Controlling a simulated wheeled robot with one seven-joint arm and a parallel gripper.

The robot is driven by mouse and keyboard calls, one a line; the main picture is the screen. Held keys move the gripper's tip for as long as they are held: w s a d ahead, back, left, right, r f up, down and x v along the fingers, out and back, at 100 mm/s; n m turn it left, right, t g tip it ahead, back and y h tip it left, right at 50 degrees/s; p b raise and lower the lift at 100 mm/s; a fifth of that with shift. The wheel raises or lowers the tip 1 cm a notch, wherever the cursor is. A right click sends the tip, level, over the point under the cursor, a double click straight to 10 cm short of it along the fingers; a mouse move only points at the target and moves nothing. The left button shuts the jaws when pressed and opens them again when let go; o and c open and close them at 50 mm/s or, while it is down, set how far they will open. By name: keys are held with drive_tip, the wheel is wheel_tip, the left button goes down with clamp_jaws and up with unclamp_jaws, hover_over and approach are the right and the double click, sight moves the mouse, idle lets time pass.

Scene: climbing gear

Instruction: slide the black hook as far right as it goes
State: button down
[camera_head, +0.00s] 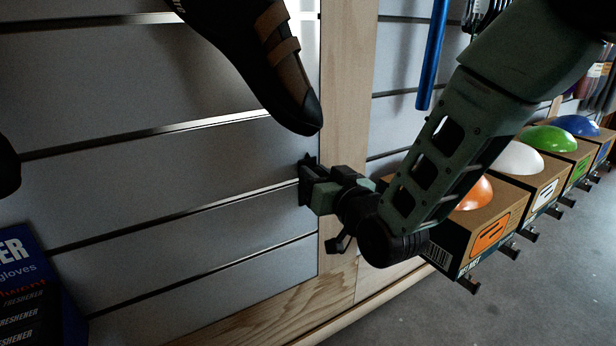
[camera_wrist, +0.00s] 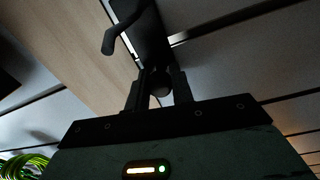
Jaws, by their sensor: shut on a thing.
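The black hook (camera_head: 306,164) is on the slatted wall panel, at the panel's right end, beside the upright wooden post. In the head view my gripper (camera_head: 312,190) covers most of it. In the wrist view the hook's dark plate (camera_wrist: 152,38) and a bent prong show, close against the wooden post's edge. My gripper (camera_wrist: 161,88) is shut on the hook, with a round dark end of it between the fingers. Whether the hook touches the post cannot be told.
A climbing shoe (camera_head: 270,60) hangs just above my gripper. The wooden post (camera_head: 345,100) stands right of the hook. Boxed helmets (camera_head: 480,225) hang on hooks to the right, close to my forearm. A blue bar (camera_head: 431,55) hangs above. Blue packages (camera_head: 30,270) are at lower left.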

drive_tip(key=shift+f, duration=0.2)
drive_tip(key=c, duration=1.5)
unclamp_jaws()
drive_tip(key=o, duration=0.3)
drive_tip(key=shift+w+a+f, duration=0.1)
drive_tip(key=shift+d, duration=0.3)
drive_tip(key=p+v, duration=0.2)
drive_tip(key=v, duration=0.5)
drive_tip(key=shift+a, duration=0.15)
